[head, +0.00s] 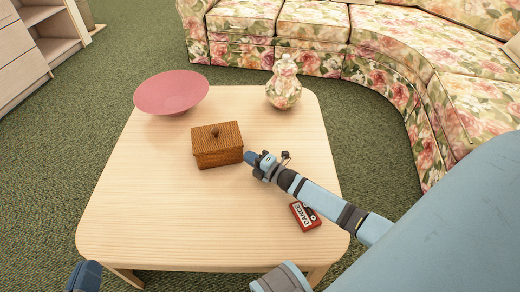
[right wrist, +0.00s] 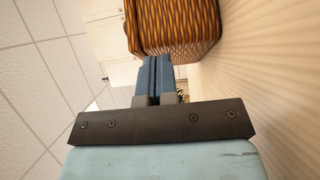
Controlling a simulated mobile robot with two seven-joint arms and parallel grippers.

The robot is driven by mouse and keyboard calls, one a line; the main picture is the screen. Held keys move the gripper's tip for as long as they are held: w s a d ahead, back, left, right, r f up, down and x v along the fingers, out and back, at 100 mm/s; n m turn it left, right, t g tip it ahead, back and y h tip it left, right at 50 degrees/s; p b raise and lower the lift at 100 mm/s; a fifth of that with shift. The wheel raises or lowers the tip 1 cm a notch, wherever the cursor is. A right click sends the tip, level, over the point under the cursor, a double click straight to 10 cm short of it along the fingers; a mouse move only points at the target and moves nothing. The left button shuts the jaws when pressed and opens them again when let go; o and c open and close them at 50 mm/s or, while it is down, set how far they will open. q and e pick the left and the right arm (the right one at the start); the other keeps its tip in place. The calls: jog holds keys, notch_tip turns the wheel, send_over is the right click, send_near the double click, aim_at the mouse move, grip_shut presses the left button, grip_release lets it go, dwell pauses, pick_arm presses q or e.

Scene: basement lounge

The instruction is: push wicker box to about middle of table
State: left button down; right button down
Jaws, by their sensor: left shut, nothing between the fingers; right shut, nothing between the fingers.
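The wicker box (head: 218,152), brown and woven with a dark knob on its lid, stands upright around the middle of the light wooden table (head: 150,205). My right gripper (head: 251,157) is shut and empty, with its fingertips at the box's right side, touching or nearly touching it. In the right wrist view the shut blue fingers (right wrist: 153,75) point at the woven wall of the box (right wrist: 175,25); a tiny gap cannot be ruled out. My left gripper (head: 84,276) is shut at the bottom left edge, away from the box and partly cut off.
A pink bowl (head: 171,92) stands at the table's back left corner. A floral vase (head: 284,85) stands at the back right. A red cassette (head: 305,216) lies near the right edge, beside my right arm. The table's front left is clear. A floral sofa (head: 375,40) stands behind.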

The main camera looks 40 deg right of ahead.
jog(key=shift+w+a, duration=0.2)
jog(key=shift+w, duration=0.35)
jog(key=shift+w+d+b, duration=0.2)
jog(key=shift+w+d, duration=0.15)
jog(key=shift+w, duration=0.25)
jog(key=shift+w+d+b, duration=0.2)
jog(key=shift+w+d, duration=0.1)
jog(key=shift+w, duration=0.25)
jog(key=shift+s, duration=0.1)
